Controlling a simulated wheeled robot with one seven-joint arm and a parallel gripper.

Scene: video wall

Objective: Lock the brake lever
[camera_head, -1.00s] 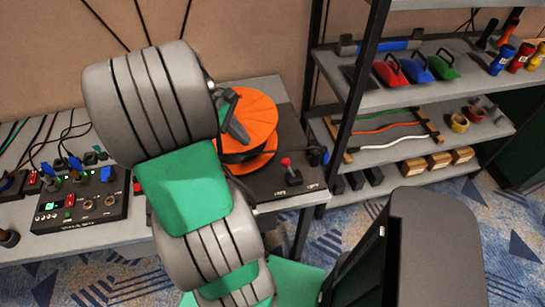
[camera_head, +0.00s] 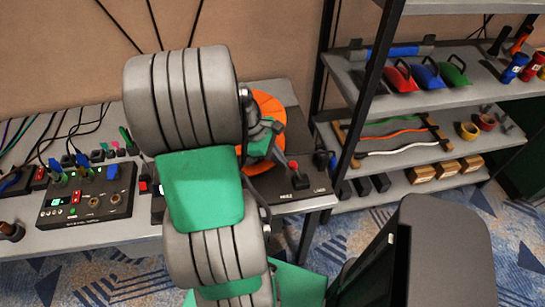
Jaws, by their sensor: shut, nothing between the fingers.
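The brake lever (camera_head: 294,166) is a short stick with a red knob. It stands on a dark base at the right end of the bench, beside an orange reel (camera_head: 272,103). My gripper (camera_head: 281,157) is in front of the reel, with its tip close to the left of the red knob. The fingers are shut and look empty. I cannot tell whether the tip touches the lever. My own arm hides the left part of the reel and some of the bench.
A black control box (camera_head: 87,196) with knobs and cables sits on the bench at left. A dark cabinet-like shape fills the lower right.

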